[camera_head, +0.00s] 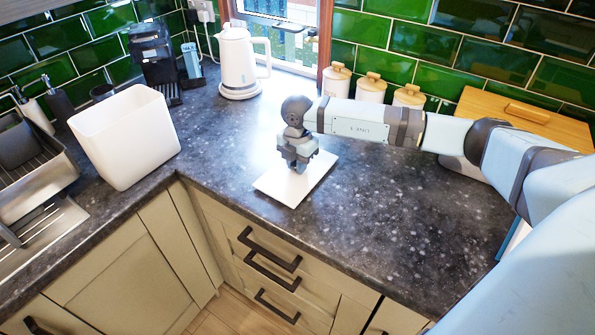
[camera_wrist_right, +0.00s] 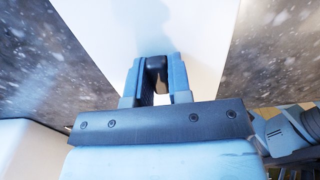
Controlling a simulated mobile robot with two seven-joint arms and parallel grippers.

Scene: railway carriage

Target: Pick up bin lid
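The bin lid (camera_head: 312,184) is a thin white rectangular panel that appears to lie on the dark worktop, right of the white bin. My right gripper (camera_head: 297,164) points down directly over its middle. In the right wrist view the white lid (camera_wrist_right: 150,25) fills the middle, and the gripper's fingers (camera_wrist_right: 158,64) stand a little apart over it. A small tan piece shows between the fingers; I cannot tell whether they touch it. The open white bin (camera_head: 125,138) stands on the worktop at the left, empty as far as visible. My left gripper is out of view.
A white kettle (camera_head: 240,62) and a dark coffee machine (camera_head: 153,60) stand at the back. White canisters (camera_head: 370,86) and a wooden box (camera_head: 520,115) stand behind my right arm. A sink rack (camera_head: 35,165) is at left. The worktop (camera_head: 225,135) between bin and lid is clear.

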